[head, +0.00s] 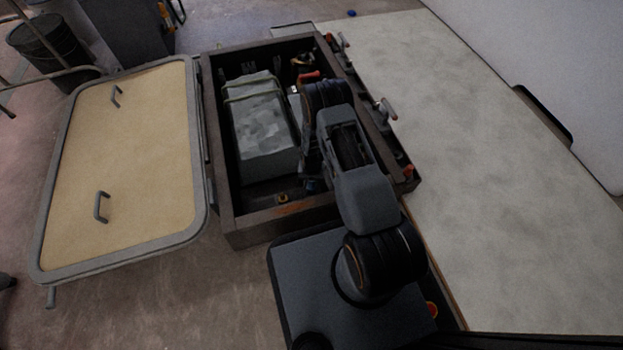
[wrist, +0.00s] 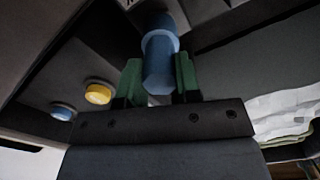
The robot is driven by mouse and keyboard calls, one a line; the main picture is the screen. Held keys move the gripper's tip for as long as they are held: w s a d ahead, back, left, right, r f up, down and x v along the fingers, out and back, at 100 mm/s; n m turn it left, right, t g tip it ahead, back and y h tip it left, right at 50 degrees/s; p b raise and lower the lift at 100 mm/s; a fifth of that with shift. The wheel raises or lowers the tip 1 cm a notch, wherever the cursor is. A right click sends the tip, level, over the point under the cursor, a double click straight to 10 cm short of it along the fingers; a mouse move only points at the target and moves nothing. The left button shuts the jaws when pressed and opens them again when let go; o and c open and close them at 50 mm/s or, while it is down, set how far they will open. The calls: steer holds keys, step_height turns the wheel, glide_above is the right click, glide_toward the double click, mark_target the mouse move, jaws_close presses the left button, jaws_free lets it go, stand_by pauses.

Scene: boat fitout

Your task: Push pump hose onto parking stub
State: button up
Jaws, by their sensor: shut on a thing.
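In the wrist view my gripper (wrist: 159,85) is shut on a blue cylindrical piece (wrist: 158,70), which I take for the end of the pump hose. The piece stands between two green finger pads. A paler blue collar sits just beyond the pads, with a darker blue part (wrist: 158,20) above it. I cannot tell whether that darker part is the parking stub, or whether the two are joined. In the head view my arm reaches down into the open box (head: 228,222) and hides most of the gripper; a small blue spot (head: 310,186) shows beside it.
A yellow-ended fitting (wrist: 98,92) and a blue-ended fitting (wrist: 62,111) sit on the dark wall at left. A strapped grey block (head: 262,130) fills the box's left side. An open hatch lid (head: 125,160) lies left; a pale deck (head: 500,180) extends right.

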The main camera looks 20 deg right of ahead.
steer(key=shift+f, duration=0.3)
steer(key=o, duration=1.1)
